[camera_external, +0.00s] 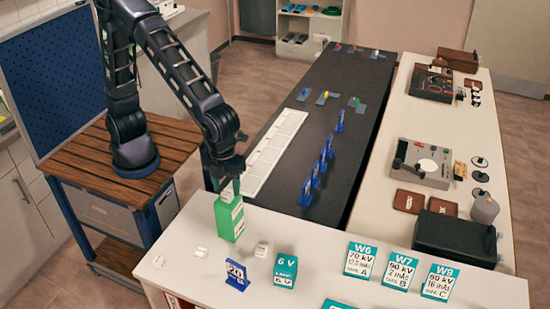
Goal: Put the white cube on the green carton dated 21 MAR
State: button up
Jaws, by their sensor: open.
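A tall green carton (229,219) with a white label stands at the near table's left back edge. My gripper (229,180) is directly above it, pointing down, with its jaws open. A small pale piece, perhaps a white cube, shows at the carton's top below my gripper; the jaws partly hide it, and I cannot tell if it rests there. Date print is too small to read.
A blue sign (237,275) stands in front of the green carton. Several teal-topped cards (400,272) stand at the right. The dark counter (340,95) behind holds a row of blue stands. White table space is free between the teal-green carton and the cards.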

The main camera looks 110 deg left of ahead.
aim_at(227, 192)
notch_tip(227, 192, up, 10)
jog(key=s+a+r+n+t, duration=0.1)
jog(key=s+a+r+n, duration=0.3)
jog(key=s+a, duration=0.25)
jog(key=s+a+f+n+t, duration=0.1)
jog(key=s+a+n, duration=0.6)
jog(key=s, duration=0.6)
jog(key=s+a+f+n+t, duration=0.1)
jog(key=s+a+n+t, duration=0.1)
jog(key=s+a+n, duration=0.5)
jog(key=s+a, duration=0.1)
jog(key=s, duration=0.5)
jog(key=shift+a+f+t, duration=0.25)
jog(key=shift+a+t, duration=0.05)
jog(key=shift+a, duration=0.05)
